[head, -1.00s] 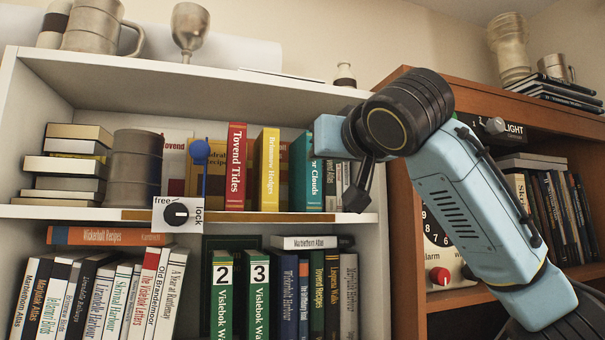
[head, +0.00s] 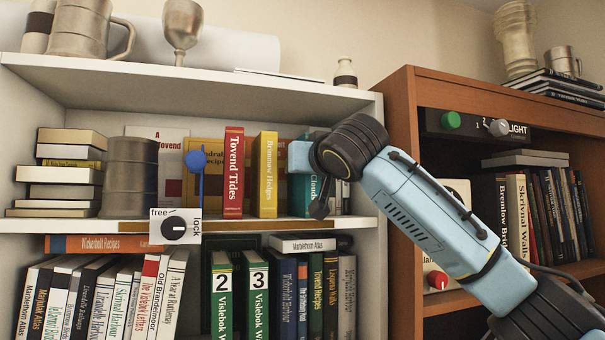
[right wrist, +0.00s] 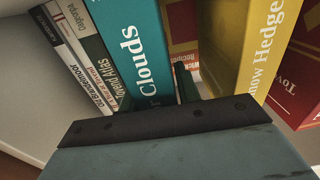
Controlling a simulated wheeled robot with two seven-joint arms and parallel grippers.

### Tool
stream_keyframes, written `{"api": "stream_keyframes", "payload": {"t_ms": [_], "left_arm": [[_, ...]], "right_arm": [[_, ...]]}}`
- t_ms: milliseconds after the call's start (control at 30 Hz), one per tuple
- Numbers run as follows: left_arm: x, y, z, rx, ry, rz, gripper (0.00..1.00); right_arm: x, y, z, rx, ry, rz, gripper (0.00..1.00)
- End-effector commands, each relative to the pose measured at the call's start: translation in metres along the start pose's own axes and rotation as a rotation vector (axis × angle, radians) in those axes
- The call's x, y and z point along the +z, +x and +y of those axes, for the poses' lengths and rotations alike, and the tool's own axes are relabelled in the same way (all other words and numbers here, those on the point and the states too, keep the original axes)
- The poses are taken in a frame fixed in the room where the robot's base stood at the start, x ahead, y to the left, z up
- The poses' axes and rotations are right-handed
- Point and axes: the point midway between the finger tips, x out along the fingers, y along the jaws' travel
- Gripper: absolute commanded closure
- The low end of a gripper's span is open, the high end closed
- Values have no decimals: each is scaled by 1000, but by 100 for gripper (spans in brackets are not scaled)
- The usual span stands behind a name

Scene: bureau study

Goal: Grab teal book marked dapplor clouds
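The teal book (head: 298,197) stands upright on the upper shelf of the white bookcase, right of a yellow book. My left gripper is not in view.
The yellow book (head: 266,175) and red "Tovend Tides" (head: 233,172) stand left of the teal book. Thin books (right wrist: 75,50) stand on its other side. A free/lock dial plate (head: 175,227) is at the shelf's front edge. A brown cabinet (head: 398,130) stands right.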

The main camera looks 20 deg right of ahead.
Motion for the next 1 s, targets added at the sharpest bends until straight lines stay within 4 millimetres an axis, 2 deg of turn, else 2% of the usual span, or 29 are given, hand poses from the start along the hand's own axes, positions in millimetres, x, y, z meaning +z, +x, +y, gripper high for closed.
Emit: {"api": "stream_keyframes", "payload": {"t_ms": [100,333,367,767,1000], "left_arm": [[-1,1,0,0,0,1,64],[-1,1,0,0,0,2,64],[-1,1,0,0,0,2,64],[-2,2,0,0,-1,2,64],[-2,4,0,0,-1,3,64]], "right_arm": [[1,0,0,0,0,0,69],[1,0,0,0,0,-1,99],[1,0,0,0,0,-1,100],[-6,-1,0,0,1,3,100],[-28,-1,0,-1,2,4,100]]}}
